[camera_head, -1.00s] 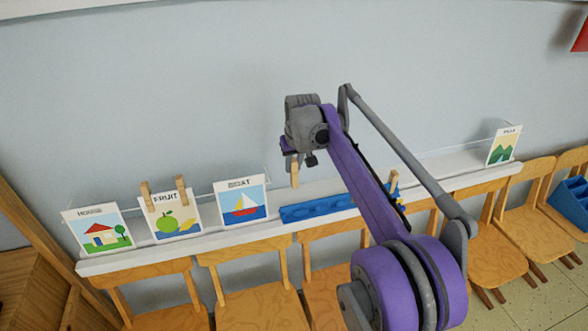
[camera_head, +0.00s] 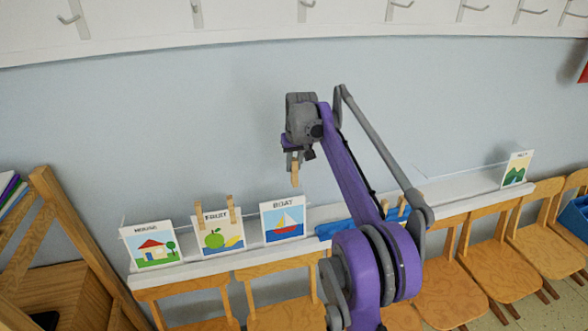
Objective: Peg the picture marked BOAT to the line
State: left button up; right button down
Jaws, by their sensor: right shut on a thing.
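The BOAT picture (camera_head: 283,219), a white card with a red and white sailboat on blue water, stands upright on the white ledge (camera_head: 210,265), with no peg visible on it. My right gripper (camera_head: 294,160) points down, shut on a wooden peg (camera_head: 295,176). The peg hangs above the card's right top corner in the view; its distance from the card cannot be told. The thin line (camera_head: 465,168) runs above the ledge and shows clearly only at the right. My left gripper is not in view.
The FRUIT picture (camera_head: 219,233) carries two pegs; the HOUSE picture (camera_head: 151,246) stands left of it. A blue peg holder (camera_head: 332,230) is partly behind my arm. Another picture (camera_head: 516,170) stands far right. Chairs (camera_head: 275,287) line the ledge's front; hooks hang above.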

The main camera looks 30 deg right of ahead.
aim_at(294, 180)
jog(key=shift+d+f, duration=0.15)
jog(key=shift+f, duration=0.35)
jog(key=shift+b+x, duration=0.85)
jog(key=shift+x, duration=0.85)
jog(key=shift+s+f+b, duration=0.15)
jog(key=shift+f+b, duration=0.2)
jog(key=shift+f, duration=0.2)
jog(key=shift+s+f+b, duration=0.15)
jog(key=shift+f+b, duration=0.15)
jog(key=shift+f, duration=0.25)
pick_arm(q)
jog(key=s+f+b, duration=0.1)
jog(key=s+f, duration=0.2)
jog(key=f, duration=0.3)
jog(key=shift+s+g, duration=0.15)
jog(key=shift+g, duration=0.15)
pick_arm(e)
jog(key=shift+s+f, duration=0.2)
jog(key=shift+f, duration=1.45)
jog(key=c, duration=0.7)
grip_release()
jog(key=shift+o, duration=0.3)
jog(key=shift+o, duration=1)
